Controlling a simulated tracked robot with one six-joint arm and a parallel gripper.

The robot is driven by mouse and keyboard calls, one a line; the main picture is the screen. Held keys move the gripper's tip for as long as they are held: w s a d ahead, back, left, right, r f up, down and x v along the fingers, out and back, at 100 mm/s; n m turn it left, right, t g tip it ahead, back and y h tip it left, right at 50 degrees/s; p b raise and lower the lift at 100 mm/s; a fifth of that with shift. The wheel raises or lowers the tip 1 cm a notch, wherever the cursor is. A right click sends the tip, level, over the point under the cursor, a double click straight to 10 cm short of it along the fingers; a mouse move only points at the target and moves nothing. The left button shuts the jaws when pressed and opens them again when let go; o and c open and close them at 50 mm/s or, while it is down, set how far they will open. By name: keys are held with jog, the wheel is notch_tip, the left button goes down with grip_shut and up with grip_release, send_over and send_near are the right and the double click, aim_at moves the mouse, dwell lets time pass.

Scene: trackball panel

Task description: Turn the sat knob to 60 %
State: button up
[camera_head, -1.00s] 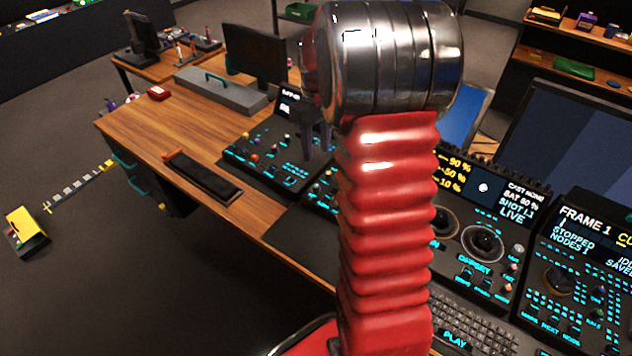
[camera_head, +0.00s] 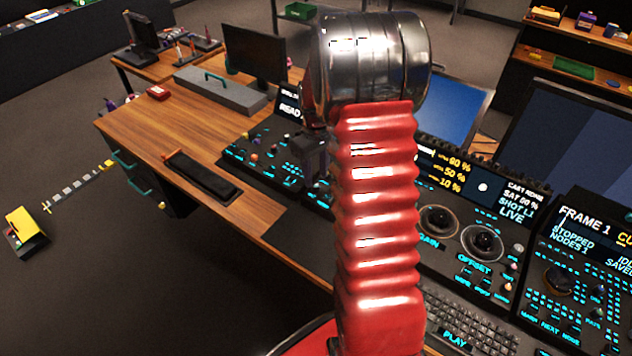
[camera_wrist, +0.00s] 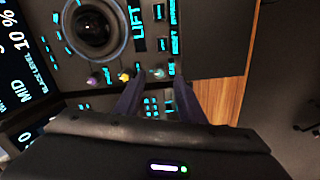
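The trackball panel shows in the head view, partly behind my arm. Its screen (camera_head: 455,170) has a SAT line in small blurred digits, which look like 60 %, though 80 % is possible. In the wrist view a row of small knobs runs below the LIFT trackball (camera_wrist: 97,27): a purple knob (camera_wrist: 93,81), a yellow knob (camera_wrist: 123,77) and a pale grey knob (camera_wrist: 157,73) beside a small cyan label that seems to read SAT. My gripper (camera_wrist: 161,78) is open, its dark fingers apart on either side of the pale grey knob. I cannot tell whether they touch it.
A neighbouring panel with colored knobs (camera_head: 262,145) stands left of the trackball panel. A keyboard (camera_head: 470,322) lies in front. A FRAME 1 panel (camera_head: 575,260) is at the right.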

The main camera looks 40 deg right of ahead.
aim_at(316, 185)
jog(key=shift+f, duration=1.9)
jog(key=shift+c, duration=0.2)
grip_shut()
